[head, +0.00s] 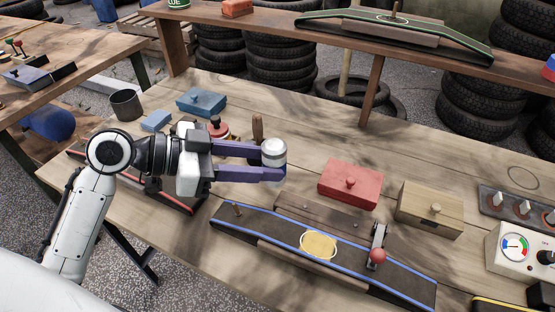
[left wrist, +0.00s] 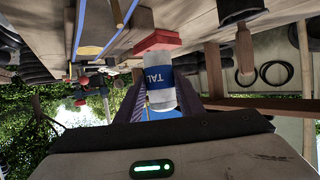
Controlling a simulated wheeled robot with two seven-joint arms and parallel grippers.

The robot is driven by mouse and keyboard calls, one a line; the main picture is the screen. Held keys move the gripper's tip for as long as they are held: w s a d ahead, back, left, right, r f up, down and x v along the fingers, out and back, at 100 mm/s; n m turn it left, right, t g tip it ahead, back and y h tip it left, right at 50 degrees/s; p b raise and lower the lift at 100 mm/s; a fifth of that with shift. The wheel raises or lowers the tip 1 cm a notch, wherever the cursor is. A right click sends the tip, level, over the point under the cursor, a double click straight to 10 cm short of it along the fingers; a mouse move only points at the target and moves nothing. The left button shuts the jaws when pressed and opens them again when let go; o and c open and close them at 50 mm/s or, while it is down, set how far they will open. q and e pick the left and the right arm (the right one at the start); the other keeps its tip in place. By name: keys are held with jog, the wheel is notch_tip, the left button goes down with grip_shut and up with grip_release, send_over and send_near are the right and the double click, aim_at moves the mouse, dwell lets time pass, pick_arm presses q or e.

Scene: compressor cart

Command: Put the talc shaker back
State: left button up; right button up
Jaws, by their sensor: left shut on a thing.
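The talc shaker (head: 273,152) is a white cylinder with a greyish top. My left gripper (head: 270,164) is shut on it, with its purple fingers on either side, and holds it over the wooden workbench (head: 330,147). In the left wrist view the shaker (left wrist: 160,88) shows a blue label with the letters "TAL" between the fingers; the rest of the label is hidden. A thin dark ring outline (head: 523,177) is on the bare bench top at the right. My right gripper is not in view.
A red lidded box (head: 349,184) and a wooden box (head: 429,208) stand right of the gripper. A blue-edged curved ramp (head: 260,229) with a red-knobbed lever lies in front. A gauge box (head: 520,249) and a switch panel (head: 500,203) are at the right. A raised shelf (head: 262,22) runs behind.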

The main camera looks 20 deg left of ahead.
pick_arm(q)
jog(key=w+d+r+n+t+y, duration=0.1)
jog(key=w+r+n+t+y, duration=0.15)
jog(key=w, duration=0.75)
jog(key=shift+n, duration=0.25)
notch_tip(320, 180, down, 10)
jog(key=shift+d+f+b, duration=0.1)
jog(key=shift+d+b, duration=0.05)
jog(key=shift+b, duration=0.5)
jog(key=shift+f, duration=0.1)
jog(key=o, duration=0.7)
jog(key=shift+f, duration=0.1)
jog(key=shift+o, duration=0.6)
